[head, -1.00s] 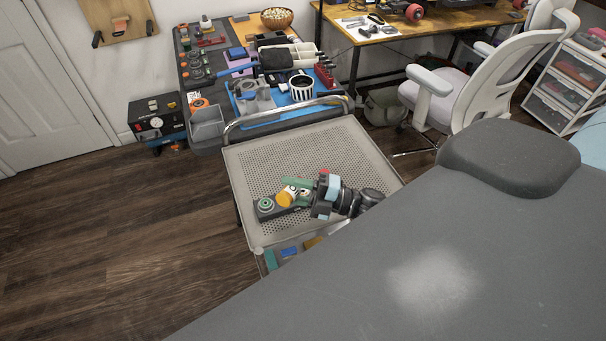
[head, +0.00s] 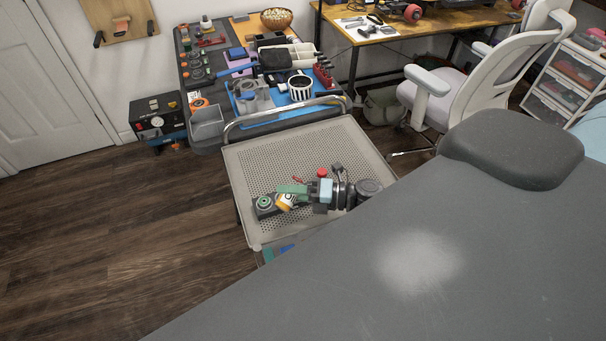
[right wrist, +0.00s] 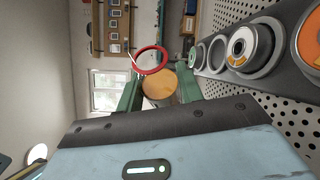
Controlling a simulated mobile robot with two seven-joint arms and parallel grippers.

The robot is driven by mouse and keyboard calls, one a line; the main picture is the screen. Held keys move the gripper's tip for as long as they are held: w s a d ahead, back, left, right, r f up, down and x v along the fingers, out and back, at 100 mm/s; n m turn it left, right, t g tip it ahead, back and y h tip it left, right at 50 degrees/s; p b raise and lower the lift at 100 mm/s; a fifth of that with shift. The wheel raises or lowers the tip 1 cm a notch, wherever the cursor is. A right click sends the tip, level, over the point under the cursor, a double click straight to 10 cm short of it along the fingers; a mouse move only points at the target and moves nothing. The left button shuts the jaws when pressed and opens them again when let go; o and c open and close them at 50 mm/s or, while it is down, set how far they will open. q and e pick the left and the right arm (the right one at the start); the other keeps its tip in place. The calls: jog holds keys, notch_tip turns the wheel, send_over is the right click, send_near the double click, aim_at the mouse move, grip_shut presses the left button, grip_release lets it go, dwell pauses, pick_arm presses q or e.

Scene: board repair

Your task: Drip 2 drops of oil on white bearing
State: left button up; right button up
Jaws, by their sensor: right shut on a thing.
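My right gripper (head: 292,192), with green fingers, is above the perforated cart top (head: 262,168). It is shut on a small orange oil bottle with a white label (head: 285,203), held tilted close to a dark bearing holder (head: 266,211). The right wrist view shows the bottle's orange-brown round end (right wrist: 159,85) between the fingers. There, the holder's row of bearings is at right, with the white bearing (right wrist: 240,46) between a green-ringed one (right wrist: 196,53) and an orange one (right wrist: 312,40). My left gripper is out of view.
A workbench (head: 185,50) crowded with tools, a grey bin (head: 207,124) and a striped mug (head: 301,88) stands beyond the cart. A white chair (head: 470,85) is at right. The far part of the cart top is clear.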

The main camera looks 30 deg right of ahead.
jog(key=shift+r+n+g+h+p, duration=0.15)
jog(key=shift+r+n+h+p, duration=0.3)
jog(key=shift+n, duration=0.35)
jog(key=shift+r+n+g+h+p, duration=0.15)
jog(key=shift+r+n+h+p, duration=0.1)
jog(key=shift+r+n+p, duration=0.45)
jog(key=n, duration=0.1)
jog(key=n+h, duration=0.1)
jog(key=n, duration=0.1)
jog(key=shift+r+h, duration=0.2)
jog(key=shift+h, duration=0.1)
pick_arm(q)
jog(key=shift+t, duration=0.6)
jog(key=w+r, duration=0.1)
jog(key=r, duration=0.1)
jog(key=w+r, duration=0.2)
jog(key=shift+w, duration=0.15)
pick_arm(e)
jog(key=r+n+h, duration=0.1)
jog(key=n+h, duration=0.1)
jog(key=n, duration=0.1)
jog(key=shift+r, duration=0.4)
